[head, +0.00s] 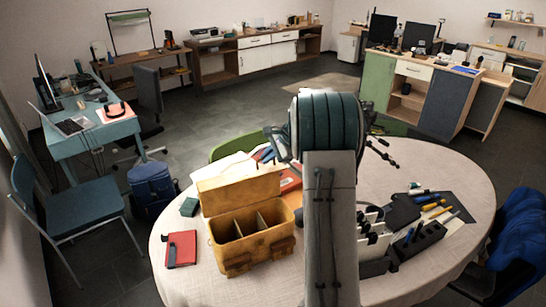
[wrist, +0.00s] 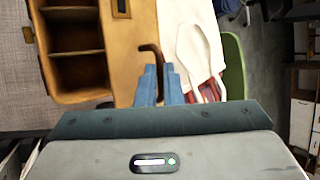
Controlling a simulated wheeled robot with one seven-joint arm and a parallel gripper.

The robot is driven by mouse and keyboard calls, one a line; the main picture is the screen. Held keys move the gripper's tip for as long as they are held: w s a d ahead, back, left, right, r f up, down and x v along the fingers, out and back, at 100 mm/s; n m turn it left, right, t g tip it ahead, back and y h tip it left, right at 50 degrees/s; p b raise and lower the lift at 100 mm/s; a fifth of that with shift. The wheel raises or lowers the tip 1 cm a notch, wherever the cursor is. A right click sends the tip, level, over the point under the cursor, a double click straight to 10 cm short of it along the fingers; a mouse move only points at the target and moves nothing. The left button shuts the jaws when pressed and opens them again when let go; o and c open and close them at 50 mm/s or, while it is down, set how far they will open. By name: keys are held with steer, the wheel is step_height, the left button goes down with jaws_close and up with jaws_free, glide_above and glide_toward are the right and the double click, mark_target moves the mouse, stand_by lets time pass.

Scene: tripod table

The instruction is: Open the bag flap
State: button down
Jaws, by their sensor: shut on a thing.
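The tan bag (head: 262,247) stands on the round table with its flap (head: 235,193) raised at the back, so the divided inside shows. In the wrist view the bag's compartments (wrist: 75,40) are at the left, and the flap (wrist: 122,55) lies to their right. My gripper (wrist: 160,72) is at the flap's outer edge, its blue fingers shut on a curved brown strap (wrist: 151,50). The exact grip is small and partly hidden between the fingers.
A red notebook (head: 181,249) and a small green box (head: 189,207) lie left of the bag. Pens and dark holders (head: 420,241) stand on the table's right side. A green chair (wrist: 233,65) is by the table edge.

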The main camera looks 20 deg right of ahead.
steer(key=shift+r, duration=0.1)
steer(key=c, duration=1.6)
jaws_free()
steer(key=shift+o, duration=0.2)
steer(key=b+v, duration=0.2)
steer(key=v, duration=1.1)
steer(key=shift+r, duration=0.4)
steer(key=shift+s+d, duration=0.1)
